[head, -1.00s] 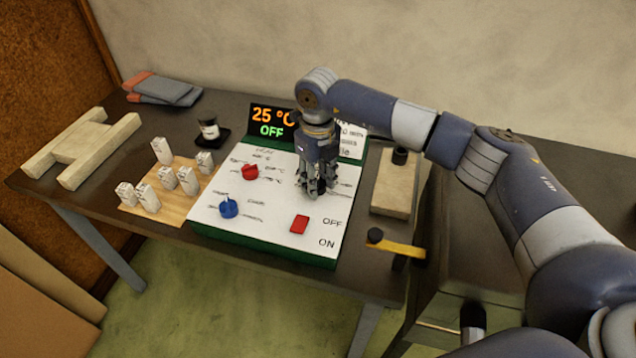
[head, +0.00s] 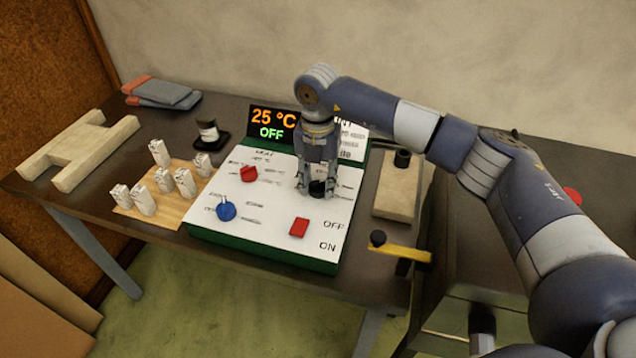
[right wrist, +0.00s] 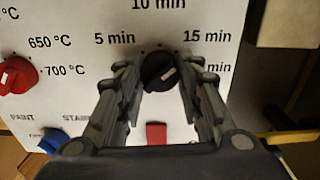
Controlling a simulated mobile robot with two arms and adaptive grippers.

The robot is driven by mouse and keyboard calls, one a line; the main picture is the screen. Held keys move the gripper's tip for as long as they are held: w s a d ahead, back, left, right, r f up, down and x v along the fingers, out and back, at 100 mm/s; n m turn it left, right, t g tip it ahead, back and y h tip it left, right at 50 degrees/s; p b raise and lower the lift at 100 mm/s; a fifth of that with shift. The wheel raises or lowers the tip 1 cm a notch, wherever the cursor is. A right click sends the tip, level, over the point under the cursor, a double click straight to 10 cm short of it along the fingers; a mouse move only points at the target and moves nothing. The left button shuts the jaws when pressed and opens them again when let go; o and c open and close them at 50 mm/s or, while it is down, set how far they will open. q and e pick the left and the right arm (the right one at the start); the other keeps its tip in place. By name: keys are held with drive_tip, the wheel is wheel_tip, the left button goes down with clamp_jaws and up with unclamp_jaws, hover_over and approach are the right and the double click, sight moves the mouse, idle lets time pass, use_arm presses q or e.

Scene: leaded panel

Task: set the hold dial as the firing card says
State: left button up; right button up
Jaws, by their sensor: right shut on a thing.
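The hold dial is a black knob (head: 318,188) on the white sloped control panel (head: 270,222). My right gripper (head: 316,190) points down over it, its fingers shut on the knob's sides. In the right wrist view the dial (right wrist: 158,72) sits between the fingers, below the 5, 10 and 15 min labels. Its white mark slants toward the upper right, on the 15 min side. The firing card (head: 351,140) stands behind the panel, partly hidden by my right arm, and its text is not fully readable. My left gripper is not in view.
The panel also has a red dial (head: 249,174), a blue dial (head: 226,211) and a red switch (head: 299,228). The display (head: 272,123) reads 25 °C OFF. Several white pieces (head: 163,180) stand on a board at left. A yellow handle (head: 405,252) juts out at right.

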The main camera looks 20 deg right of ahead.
sight(318, 182)
drive_tip(key=m, duration=0.4)
drive_tip(key=shift+w+r+m, duration=0.15)
drive_tip(key=shift+m, duration=0.15)
drive_tip(key=shift+m+b, duration=0.35)
drive_tip(key=shift+m, duration=1.45)
drive_tip(key=o, duration=1.1)
drive_tip(key=shift+c, duration=0.2)
wheel_tip(318, 182, up, 12)
